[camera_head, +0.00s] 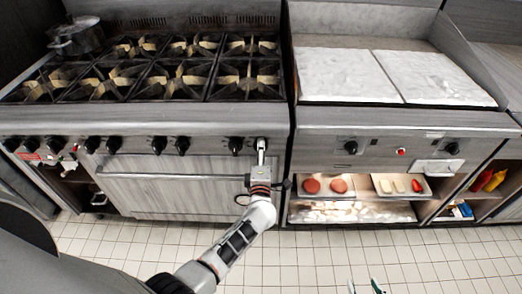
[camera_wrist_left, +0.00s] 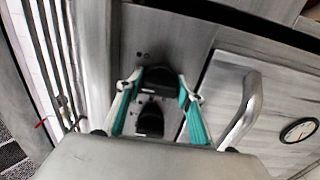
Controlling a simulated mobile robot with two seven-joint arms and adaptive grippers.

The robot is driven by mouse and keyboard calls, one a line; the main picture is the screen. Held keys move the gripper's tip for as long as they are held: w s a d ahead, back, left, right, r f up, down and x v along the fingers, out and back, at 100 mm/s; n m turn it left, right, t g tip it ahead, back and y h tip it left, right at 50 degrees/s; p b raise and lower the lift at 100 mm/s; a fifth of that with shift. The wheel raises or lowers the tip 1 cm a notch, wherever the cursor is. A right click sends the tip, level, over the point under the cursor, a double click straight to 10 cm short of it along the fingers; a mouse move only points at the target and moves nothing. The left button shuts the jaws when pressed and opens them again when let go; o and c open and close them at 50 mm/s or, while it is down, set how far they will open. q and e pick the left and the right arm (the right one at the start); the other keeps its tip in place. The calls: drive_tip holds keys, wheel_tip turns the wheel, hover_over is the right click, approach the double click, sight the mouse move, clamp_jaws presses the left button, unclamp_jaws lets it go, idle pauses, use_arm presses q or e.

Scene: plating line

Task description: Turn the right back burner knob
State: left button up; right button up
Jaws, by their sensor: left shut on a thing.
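The range's control panel (camera_head: 210,147) carries a row of black knobs below the burners. My left gripper (camera_head: 261,145) is at the right end of this row, shut on a black knob (camera_wrist_left: 158,78) that it mostly hides in the head view. In the left wrist view the teal fingers of my left gripper (camera_wrist_left: 160,95) lie on both sides of that knob. A neighbouring black knob (camera_head: 236,145) is just left of the gripper. Only the teal fingertips of my right gripper (camera_head: 365,287) show at the bottom edge, apart and empty.
The oven door (camera_head: 180,185) is below the panel. A griddle (camera_head: 350,75) with its own knobs (camera_head: 350,147) stands to the right, over a shelf with food trays (camera_head: 402,187). A pot (camera_head: 78,38) sits at the back left. The tiled floor in front is clear.

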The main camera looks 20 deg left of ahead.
use_arm(q)
drive_tip(key=o, duration=1.1)
drive_tip(key=shift+c, duration=0.2)
drive_tip(key=v, duration=0.7)
drive_tip(key=shift+s, duration=0.3)
drive_tip(key=shift+d, duration=0.1)
